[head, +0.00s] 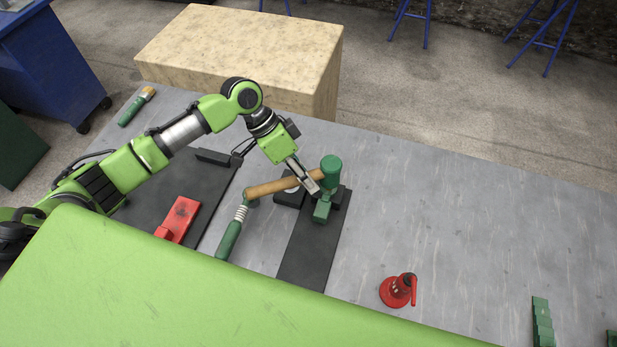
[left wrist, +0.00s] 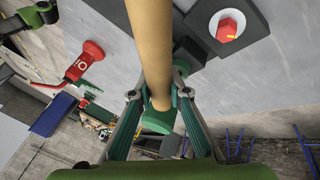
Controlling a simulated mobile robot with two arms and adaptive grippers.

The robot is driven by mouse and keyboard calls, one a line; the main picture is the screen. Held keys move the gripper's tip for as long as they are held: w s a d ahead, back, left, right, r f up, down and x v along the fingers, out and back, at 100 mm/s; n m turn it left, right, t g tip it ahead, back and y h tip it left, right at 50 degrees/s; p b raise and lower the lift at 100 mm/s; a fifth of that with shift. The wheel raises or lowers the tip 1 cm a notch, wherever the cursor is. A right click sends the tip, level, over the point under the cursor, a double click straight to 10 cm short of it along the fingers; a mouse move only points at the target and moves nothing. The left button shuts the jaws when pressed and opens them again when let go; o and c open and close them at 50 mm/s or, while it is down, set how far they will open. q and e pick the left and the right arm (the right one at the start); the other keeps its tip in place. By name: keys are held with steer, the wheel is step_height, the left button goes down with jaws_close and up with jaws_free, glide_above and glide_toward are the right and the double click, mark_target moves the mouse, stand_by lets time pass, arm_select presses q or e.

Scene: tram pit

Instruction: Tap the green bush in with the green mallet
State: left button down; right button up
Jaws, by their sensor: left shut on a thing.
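The green mallet has a light wooden handle (head: 270,187) and a green cylindrical head (head: 331,166). In the left wrist view the handle (left wrist: 152,45) runs down from the top to the green head (left wrist: 158,122). My left gripper (head: 310,184) is shut on the handle close to the head, above the dark fixture (head: 312,250). A small green piece (head: 322,211) shows just below the mallet head on the fixture; I cannot tell for sure if it is the bush, or if the head touches it. My right gripper is out of view.
A red tool (head: 182,216) lies on a dark mat at left. A green-handled tool with a white spring (head: 232,232) is beside the fixture.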

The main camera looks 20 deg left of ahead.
arm_select(q)
steer(key=shift+r+p, duration=0.95)
steer(key=shift+r, duration=1.6)
